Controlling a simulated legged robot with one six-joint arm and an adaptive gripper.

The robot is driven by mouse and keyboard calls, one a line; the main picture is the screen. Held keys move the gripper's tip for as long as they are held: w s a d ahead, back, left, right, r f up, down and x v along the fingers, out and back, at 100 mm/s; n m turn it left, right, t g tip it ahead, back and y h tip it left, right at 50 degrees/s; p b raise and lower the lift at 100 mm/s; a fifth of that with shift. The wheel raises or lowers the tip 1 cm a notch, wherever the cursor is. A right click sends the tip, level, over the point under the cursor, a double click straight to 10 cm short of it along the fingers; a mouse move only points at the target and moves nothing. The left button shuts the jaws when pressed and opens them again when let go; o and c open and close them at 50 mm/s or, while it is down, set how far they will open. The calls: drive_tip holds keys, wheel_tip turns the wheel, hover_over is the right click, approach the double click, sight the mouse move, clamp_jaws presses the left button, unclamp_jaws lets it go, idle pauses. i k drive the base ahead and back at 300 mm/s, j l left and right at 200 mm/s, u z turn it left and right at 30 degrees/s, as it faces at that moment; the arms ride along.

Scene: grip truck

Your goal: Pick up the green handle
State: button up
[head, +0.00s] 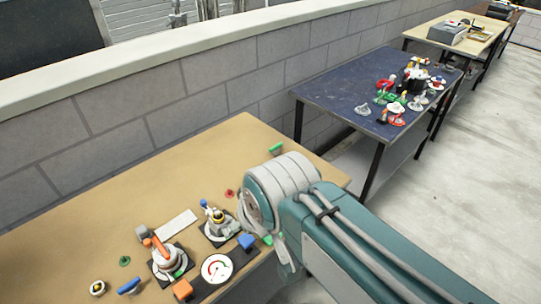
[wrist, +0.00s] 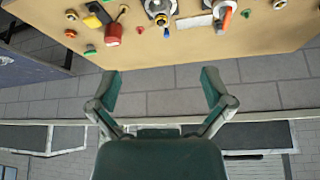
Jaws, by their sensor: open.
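A small green handle (head: 276,150) sits near the far edge of the tan table in the head view, just beyond my arm. A green piece that looks like it shows at the table's edge at upper left in the wrist view (wrist: 90,49). My gripper (wrist: 159,84) is open and empty in the wrist view, with its two fingers well apart. The green piece lies ahead and left of the left finger, apart from it. In the head view my arm hides part of the table, and I cannot make out the fingers there.
The tan table (head: 90,215) holds valves, a gauge (head: 216,268), a blue handle (head: 130,286), a green knob (head: 124,261) and a red knob (head: 229,193). A block wall (head: 130,130) runs along its far side. A dark blue table (head: 335,90) with clustered parts stands beyond.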

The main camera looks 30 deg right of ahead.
sight(272, 150)
drive_tip(key=k+l+u, duration=0.1)
drive_tip(key=k+l, duration=0.15)
drive_tip(key=l, duration=0.2)
drive_tip(key=k+l+u, duration=0.15)
drive_tip(key=l, duration=0.25)
drive_tip(key=k+l+u, duration=0.1)
drive_tip(key=k+l, duration=0.25)
drive_tip(key=i+l+u, duration=0.25)
drive_tip(key=l, duration=0.5)
drive_tip(key=l+u, duration=0.3)
drive_tip(key=l, duration=0.45)
drive_tip(key=i+l+u, duration=0.1)
drive_tip(key=i+l, duration=0.35)
drive_tip(key=l, duration=0.2)
drive_tip(key=i+l+u, duration=0.15)
drive_tip(key=i+l, duration=0.1)
drive_tip(key=l, duration=0.1)
